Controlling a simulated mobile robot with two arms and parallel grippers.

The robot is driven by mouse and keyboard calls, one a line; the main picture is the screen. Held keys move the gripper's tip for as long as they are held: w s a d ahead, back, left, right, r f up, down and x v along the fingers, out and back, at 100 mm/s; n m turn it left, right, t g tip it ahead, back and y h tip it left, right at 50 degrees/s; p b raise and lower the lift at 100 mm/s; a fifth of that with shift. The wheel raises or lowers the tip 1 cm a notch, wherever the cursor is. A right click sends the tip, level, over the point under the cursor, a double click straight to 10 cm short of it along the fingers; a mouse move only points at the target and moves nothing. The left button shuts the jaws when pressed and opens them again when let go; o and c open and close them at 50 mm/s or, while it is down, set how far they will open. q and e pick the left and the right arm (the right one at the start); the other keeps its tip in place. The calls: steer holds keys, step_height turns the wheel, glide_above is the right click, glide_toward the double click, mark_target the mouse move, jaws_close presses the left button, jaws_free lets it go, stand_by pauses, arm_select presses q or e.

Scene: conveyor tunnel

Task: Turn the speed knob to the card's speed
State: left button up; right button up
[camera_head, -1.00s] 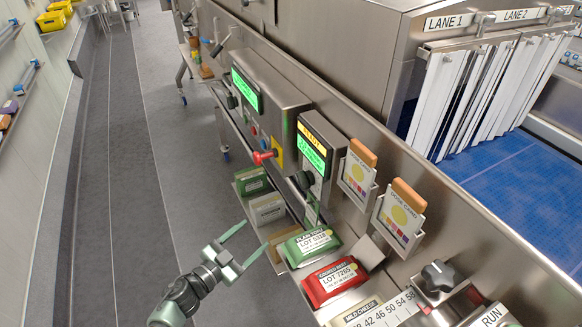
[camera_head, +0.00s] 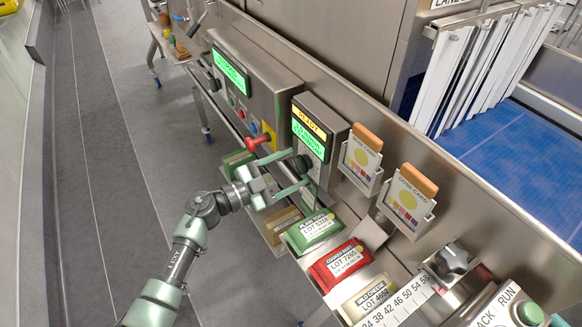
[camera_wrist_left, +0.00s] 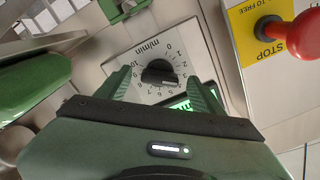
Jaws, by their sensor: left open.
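The speed knob is black, on a white dial plate marked m/min with numbers around it. It shows in the left wrist view (camera_wrist_left: 160,73) and, partly, in the head view (camera_head: 301,165) under the green READY display (camera_head: 310,139). My left gripper (camera_head: 298,168) is open, its fingertips at either side of the knob; in the left wrist view the gripper (camera_wrist_left: 161,82) frames the knob, contact unclear. The knob's pointer setting is too small to read surely. My right gripper is not in view.
A red stop button on yellow (camera_wrist_left: 298,36) sits close by the dial; it also shows in the head view (camera_head: 258,143). Two dose cards (camera_head: 361,156) hang to the right. Green, red and cream packs (camera_head: 342,262) lie below.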

arm_select(q)
steer(key=shift+d, duration=0.15)
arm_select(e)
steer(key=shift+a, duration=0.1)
arm_select(q)
steer(key=c, duration=1.4)
steer(key=shift+o, duration=0.2)
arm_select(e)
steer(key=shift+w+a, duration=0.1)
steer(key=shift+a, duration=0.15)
